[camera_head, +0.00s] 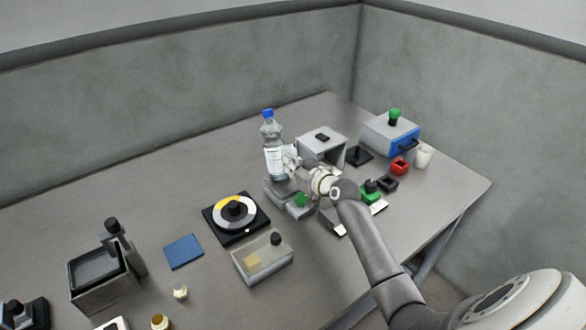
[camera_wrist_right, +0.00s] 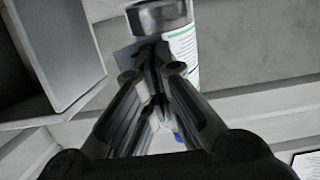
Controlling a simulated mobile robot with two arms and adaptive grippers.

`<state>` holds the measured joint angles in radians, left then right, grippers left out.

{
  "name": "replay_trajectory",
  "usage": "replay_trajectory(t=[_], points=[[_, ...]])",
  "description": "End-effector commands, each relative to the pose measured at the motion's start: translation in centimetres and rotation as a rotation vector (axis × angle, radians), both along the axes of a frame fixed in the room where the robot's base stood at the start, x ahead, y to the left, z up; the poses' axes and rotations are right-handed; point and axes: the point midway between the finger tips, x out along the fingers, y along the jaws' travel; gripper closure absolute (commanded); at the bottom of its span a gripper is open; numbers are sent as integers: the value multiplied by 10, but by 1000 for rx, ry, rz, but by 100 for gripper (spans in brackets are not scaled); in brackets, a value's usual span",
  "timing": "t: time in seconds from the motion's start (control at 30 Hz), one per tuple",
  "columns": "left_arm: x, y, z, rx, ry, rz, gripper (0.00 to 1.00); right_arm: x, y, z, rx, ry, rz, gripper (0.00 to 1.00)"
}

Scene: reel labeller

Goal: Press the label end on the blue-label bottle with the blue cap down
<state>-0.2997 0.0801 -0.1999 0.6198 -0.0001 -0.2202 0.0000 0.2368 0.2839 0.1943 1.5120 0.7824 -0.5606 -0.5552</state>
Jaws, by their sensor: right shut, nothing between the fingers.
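The bottle with the blue cap (camera_head: 267,114) stands upright at the labeller (camera_head: 281,193), towards the back of the table. Its body is clear and its wrapped label (camera_head: 274,161) looks mostly white. My right gripper (camera_head: 291,157) is at the bottle's right side, at label height. In the right wrist view the fingers (camera_wrist_right: 155,52) are shut and empty, with their tips against or just in front of the bottle's label (camera_wrist_right: 183,45). A pale flap, perhaps the label end, shows beside the tips; the fingers partly hide it. My left gripper is not in view.
A grey housing (camera_head: 322,145) stands close right of my gripper. A green-knobbed box (camera_head: 390,136), a red block (camera_head: 400,166) and a white cup (camera_head: 424,156) are farther right. A turntable (camera_head: 236,214), clear box (camera_head: 263,262) and blue pad (camera_head: 184,251) lie left. The table's back left is clear.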

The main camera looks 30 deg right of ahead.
Motion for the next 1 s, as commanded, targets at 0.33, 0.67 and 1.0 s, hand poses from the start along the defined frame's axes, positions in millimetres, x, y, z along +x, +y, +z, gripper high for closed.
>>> replay_trajectory(t=[0.33,0.67,1.0], points=[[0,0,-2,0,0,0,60,4,0,1,-1,-1,0,100],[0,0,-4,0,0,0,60,8,0,0,-1,-1,0,100],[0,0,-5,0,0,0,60,11,1,0,-1,0,0,100]])
